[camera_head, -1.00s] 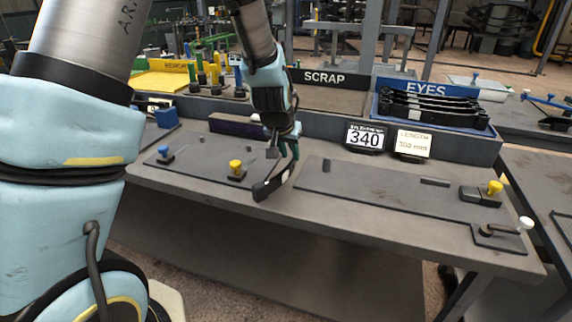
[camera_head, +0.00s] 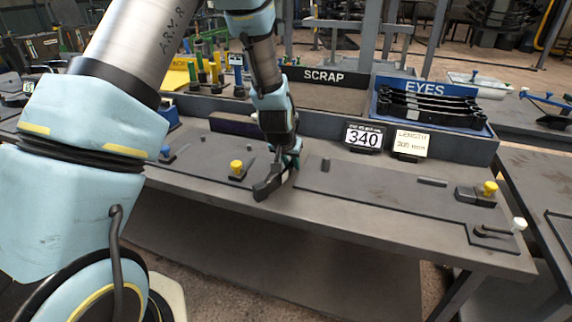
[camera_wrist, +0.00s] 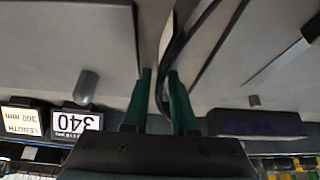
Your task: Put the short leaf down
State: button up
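My gripper (camera_head: 289,160) is low over the middle of the bench, with its green fingers close together, and it also shows in the wrist view (camera_wrist: 160,100). A dark, thin, curved leaf (camera_head: 268,187) runs between the fingers and looks gripped; one near end points to the bench's front edge. It also shows in the wrist view (camera_wrist: 176,42), reaching away from the fingertips. The leaf is very near the bench top (camera_head: 330,222); I cannot tell whether it touches.
Flat dark plates lie left and right (camera_head: 375,195) of the leaf. A yellow knob (camera_head: 237,167) stands to the left. Behind are a "340" display (camera_head: 363,138), a "LENGTH" card (camera_head: 411,144), the SCRAP bin (camera_head: 324,77) and the blue EYES tray (camera_head: 425,87) with several dark leaves.

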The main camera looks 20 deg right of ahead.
grip_shut()
jog(key=shift+r, duration=0.15)
dwell(1.0)
